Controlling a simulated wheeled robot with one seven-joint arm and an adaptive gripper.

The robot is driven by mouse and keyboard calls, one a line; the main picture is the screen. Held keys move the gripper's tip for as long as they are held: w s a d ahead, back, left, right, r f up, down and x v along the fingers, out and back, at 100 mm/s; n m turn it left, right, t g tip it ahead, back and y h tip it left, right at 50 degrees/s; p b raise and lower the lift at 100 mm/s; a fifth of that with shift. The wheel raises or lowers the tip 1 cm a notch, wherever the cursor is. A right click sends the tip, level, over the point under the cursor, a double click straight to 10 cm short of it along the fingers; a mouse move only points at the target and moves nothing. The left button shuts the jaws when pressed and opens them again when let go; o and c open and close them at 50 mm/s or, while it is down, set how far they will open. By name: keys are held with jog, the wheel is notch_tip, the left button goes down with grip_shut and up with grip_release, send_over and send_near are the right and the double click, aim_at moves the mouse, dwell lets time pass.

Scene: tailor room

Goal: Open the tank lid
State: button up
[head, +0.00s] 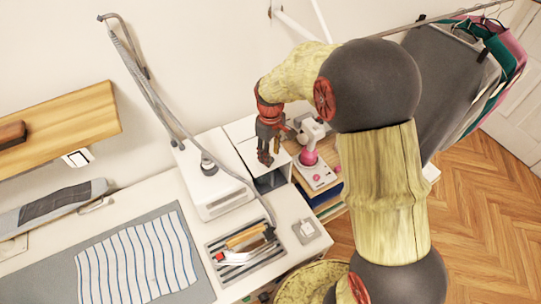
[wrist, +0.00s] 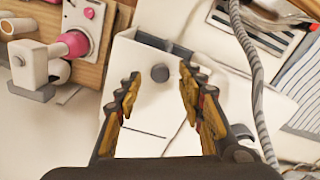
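The white tank (head: 247,152) stands between the steam station and the sewing machine in the head view. In the wrist view, its white lid (wrist: 145,105) carries a small round grey knob (wrist: 160,73) near the far edge. The lid appears to lie flat. My gripper (head: 266,160) hangs over the tank and hides the knob in the head view. In the wrist view, my gripper (wrist: 159,80) is open and empty, its fingers apart on either side of the knob in the picture. I cannot tell the remaining height above the knob or any contact.
The white steam station (head: 215,200) with a grey hose (head: 150,85) stands close on the left. A sewing machine (head: 309,158) stands close on the right. A tool tray (head: 232,275) lies in front. Hanging clothes (head: 450,75) are at the right.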

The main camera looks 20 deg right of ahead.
jog(key=shift+f, duration=0.65)
jog(key=c, duration=0.3)
grip_shut()
dwell(0.3)
